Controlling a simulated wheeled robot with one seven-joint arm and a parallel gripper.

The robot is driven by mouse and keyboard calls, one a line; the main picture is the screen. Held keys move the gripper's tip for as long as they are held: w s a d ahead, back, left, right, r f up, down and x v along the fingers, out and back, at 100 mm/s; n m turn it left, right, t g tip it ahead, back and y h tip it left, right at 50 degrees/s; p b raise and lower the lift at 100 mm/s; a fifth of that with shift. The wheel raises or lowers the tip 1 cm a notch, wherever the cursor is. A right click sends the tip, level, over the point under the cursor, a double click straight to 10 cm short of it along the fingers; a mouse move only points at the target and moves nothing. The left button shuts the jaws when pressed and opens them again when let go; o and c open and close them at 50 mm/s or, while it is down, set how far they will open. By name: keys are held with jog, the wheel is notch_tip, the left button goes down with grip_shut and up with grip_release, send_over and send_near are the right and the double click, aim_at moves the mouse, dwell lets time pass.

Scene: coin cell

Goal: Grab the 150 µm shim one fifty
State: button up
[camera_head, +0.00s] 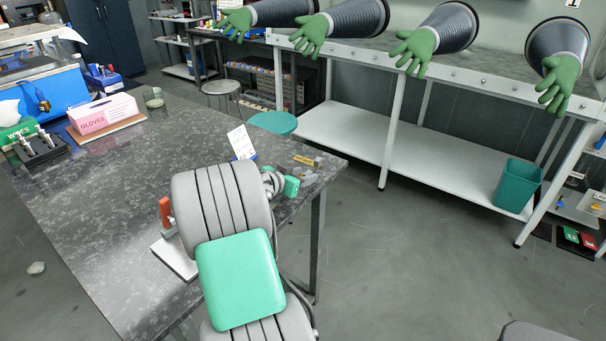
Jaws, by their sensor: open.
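My grey and green arm reaches over the dark stone-topped bench (110,205), and its end shows small near the bench's far right corner. My gripper (309,178) is there, open, with nothing visible between its fingers; much of it is hidden behind the arm. Just beyond it on the bench lie a small yellow label (303,160) and a small grey block (318,162). The label's print is too small to read. I cannot pick out the 150 µm shim; it may be among these small things or hidden by my arm.
A white card (241,142) stands behind my arm. An orange-handled tool (166,211) and a white plate (174,258) are left of it. A pink glove box (104,114) and a pen stand (40,147) are farther left. The bench's middle left is clear.

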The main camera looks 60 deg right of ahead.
jog(key=shift+c, duration=0.4)
grip_shut()
jog(key=shift+r, duration=0.15)
